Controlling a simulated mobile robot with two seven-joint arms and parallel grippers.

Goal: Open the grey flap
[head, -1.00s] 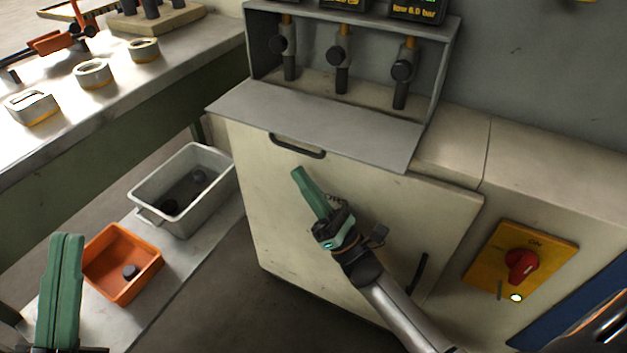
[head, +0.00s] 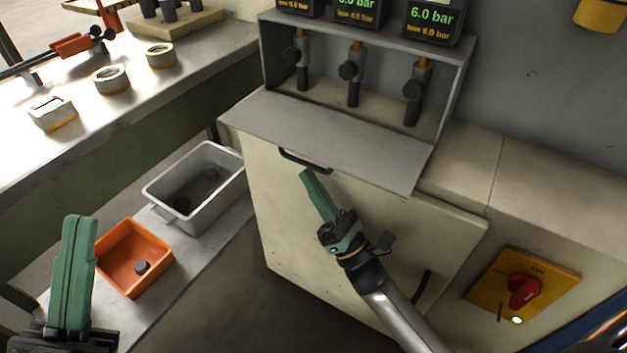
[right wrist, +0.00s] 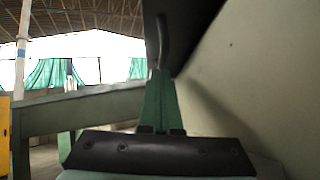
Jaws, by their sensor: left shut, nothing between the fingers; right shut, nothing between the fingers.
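The grey flap (head: 335,141) is swung down at the front of a grey box in the head view. It lies about level, and the box behind it is open. Its dark handle (head: 305,161) hangs at the front edge. My right gripper (head: 305,173) is shut and empty, its green fingertips just below the handle; I cannot tell whether they touch. In the right wrist view the green fingers (right wrist: 160,95) point up at the dark handle (right wrist: 161,40) under the flap. My left gripper (head: 80,220) is shut and empty at the lower left of the head view.
Three valves (head: 352,75) stand inside the box, with pressure displays (head: 432,22) above. A grey bin (head: 197,188) and an orange tray (head: 134,257) are on a low shelf at left. A yellow panel with a red switch (head: 523,292) is at right.

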